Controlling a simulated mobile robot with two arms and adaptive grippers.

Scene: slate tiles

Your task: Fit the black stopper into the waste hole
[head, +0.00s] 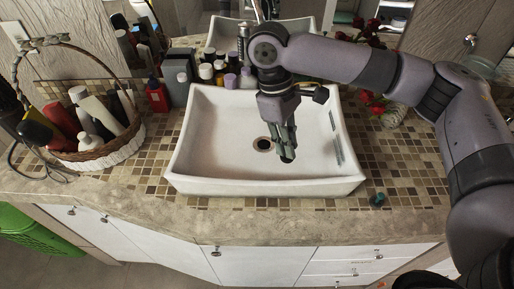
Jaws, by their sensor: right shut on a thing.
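The white rectangular basin (215,168) sits on the tiled counter. Its waste hole (263,144) is a dark opening with a metal-coloured ring in the basin floor. My right gripper (287,154) points down inside the basin outline, just right of the waste hole in the picture. It is shut on a small dark thing, apparently the black stopper (288,159), mostly hidden by the fingers. The stopper appears apart from the hole; its height above the basin floor cannot be told. My left gripper is not in view.
A wicker basket (125,143) of bottles stands at the left. Several bottles and boxes (178,82) line the back left. A small dark green thing (377,199) lies on the counter right of the basin. Red flowers (372,103) stand at the back right.

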